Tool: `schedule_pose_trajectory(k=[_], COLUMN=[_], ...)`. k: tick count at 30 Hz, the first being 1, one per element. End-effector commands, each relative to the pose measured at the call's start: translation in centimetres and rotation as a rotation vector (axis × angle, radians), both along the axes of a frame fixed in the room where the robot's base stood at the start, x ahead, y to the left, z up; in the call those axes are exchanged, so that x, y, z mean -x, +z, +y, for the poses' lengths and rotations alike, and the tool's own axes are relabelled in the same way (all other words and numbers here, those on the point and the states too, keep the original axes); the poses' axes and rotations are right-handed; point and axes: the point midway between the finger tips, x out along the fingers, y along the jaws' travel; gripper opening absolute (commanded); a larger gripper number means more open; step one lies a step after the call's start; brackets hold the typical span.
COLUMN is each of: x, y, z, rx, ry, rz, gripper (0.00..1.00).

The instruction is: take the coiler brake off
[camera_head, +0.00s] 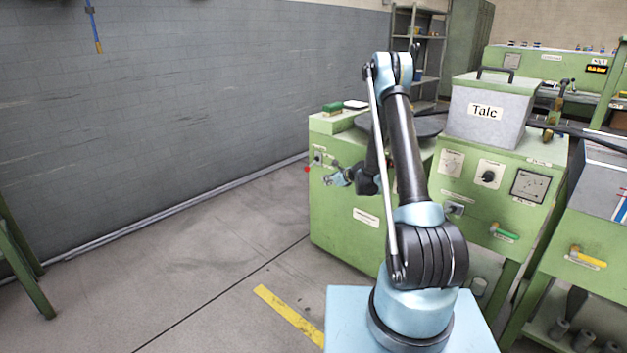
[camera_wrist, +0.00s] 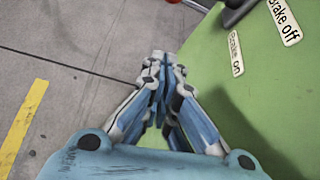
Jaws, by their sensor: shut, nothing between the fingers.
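The coiler brake is a small lever with a red knob (camera_head: 307,169) on the left end of the green machine (camera_head: 345,225). In the wrist view a dark lever part (camera_wrist: 234,14) shows at the top edge, and a bit of red (camera_wrist: 174,1) is cut off by it. The label "Brake off" (camera_wrist: 285,20) is at the top right, and "Brake on" (camera_wrist: 236,54) is left of and below it. My gripper (camera_head: 330,181) is shut and empty, just below and right of the knob in the head view. In the wrist view its fingertips (camera_wrist: 164,57) are together, apart from the lever.
A grey Talc box (camera_head: 488,110) stands on the green machine at the right. A dark round disc (camera_head: 425,125) lies behind my arm. The floor (camera_head: 180,260) to the left is open, with a yellow stripe (camera_head: 288,315). A grey wall (camera_head: 150,110) runs behind.

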Motion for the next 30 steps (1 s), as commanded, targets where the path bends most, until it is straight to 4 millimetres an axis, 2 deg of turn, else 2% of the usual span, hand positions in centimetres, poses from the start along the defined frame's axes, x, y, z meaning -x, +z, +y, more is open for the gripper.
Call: schedule_pose_trajectory(k=[14, 30], x=[-0.5, -5.3], y=[-0.4, -4.3], z=[0.5, 5.5], rx=[-0.001, -0.001], ry=[0.000, 0.001], rz=[0.001, 0.000], gripper=[0.00, 0.00])
